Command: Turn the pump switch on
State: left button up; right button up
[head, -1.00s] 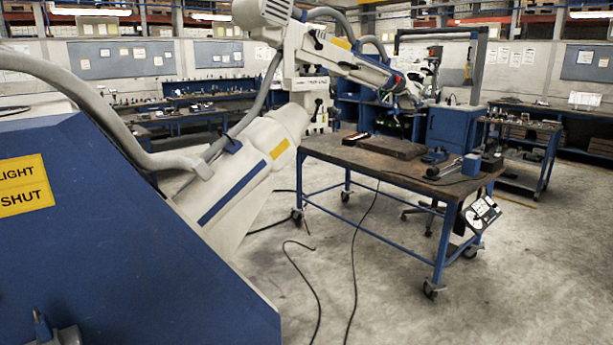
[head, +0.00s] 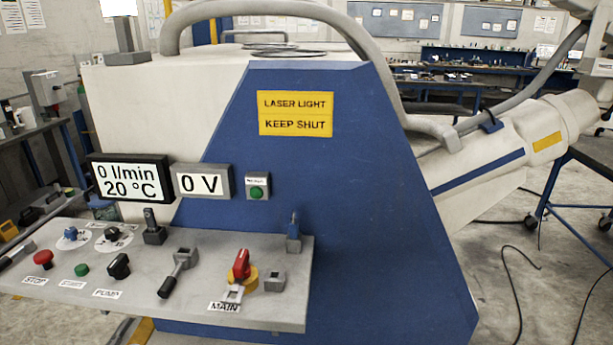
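The pump switch (head: 119,266) is a black rotary knob on the grey control panel (head: 215,312), above a label reading PUMP. It sits between the green start button (head: 81,270) and a grey lever (head: 179,272). A display (head: 129,178) above the panel reads 0 l/min and 20 °C. Neither of my grippers is in the head view.
A red stop button (head: 43,259) and a red MAIN switch (head: 241,266) on yellow flank the pump switch along the panel. The panel juts from the blue and white machine housing (head: 350,210).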

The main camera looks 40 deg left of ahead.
aim_at(119, 269)
jog(key=u, duration=2.6)
jog(key=i+l+u, duration=0.1)
jog(key=l+u, duration=0.25)
jog(key=l, duration=0.15)
jog(key=l+u, duration=0.4)
jog(key=i+l, duration=0.05)
jog(key=l, duration=0.1)
